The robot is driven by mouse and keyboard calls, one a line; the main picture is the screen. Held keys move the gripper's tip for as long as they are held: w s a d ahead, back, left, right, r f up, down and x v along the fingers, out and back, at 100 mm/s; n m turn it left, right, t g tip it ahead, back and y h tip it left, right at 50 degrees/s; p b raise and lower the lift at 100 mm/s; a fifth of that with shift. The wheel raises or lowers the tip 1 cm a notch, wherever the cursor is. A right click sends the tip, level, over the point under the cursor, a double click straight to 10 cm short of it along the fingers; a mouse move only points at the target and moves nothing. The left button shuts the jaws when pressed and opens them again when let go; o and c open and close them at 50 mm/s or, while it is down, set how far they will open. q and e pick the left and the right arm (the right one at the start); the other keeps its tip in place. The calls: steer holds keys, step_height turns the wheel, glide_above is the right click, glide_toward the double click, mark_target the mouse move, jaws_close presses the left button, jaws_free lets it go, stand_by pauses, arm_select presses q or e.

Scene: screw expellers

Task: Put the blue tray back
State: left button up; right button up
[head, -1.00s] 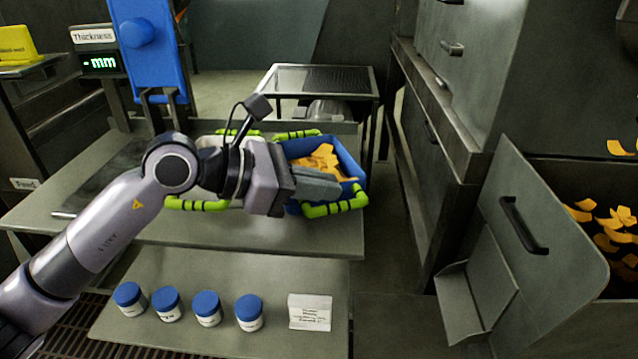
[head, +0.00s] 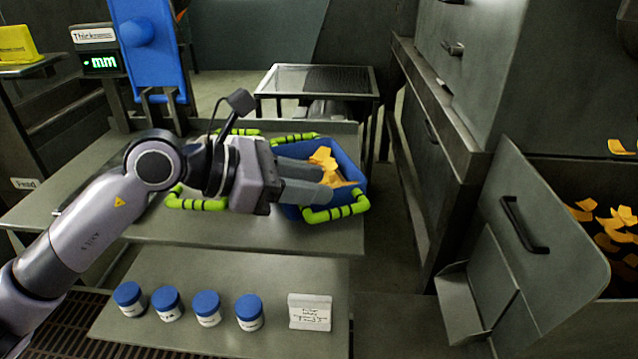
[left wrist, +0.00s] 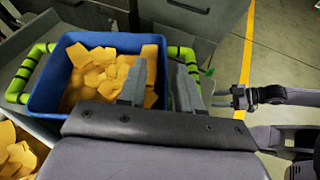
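The blue tray (head: 352,163), filled with orange pieces, sits on the grey table between bright green guide bars. My left gripper (head: 326,183) reaches over it from the left, fingers apart. In the left wrist view, the tray (left wrist: 50,95) lies ahead and to the left of the gripper (left wrist: 161,62). One finger is over the orange pieces and the other is by the right green bar, with the tray's right wall appearing between them. Contact with the wall cannot be told.
A second pair of green bars (head: 200,204) stands empty on the table's left. Several blue-lidded jars (head: 207,308) and a white card (head: 310,312) occupy the front shelf. A grey bin with orange pieces (head: 610,225) and an angled handled panel (head: 545,260) stand at right.

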arm_select(q)
steer(key=b+v, duration=0.1)
steer(key=v, duration=0.8)
steer(key=shift+a, duration=0.1)
steer(key=shift+s+a+r, duration=0.2)
steer(key=shift+a+r, duration=0.05)
steer(key=shift+a, duration=0.15)
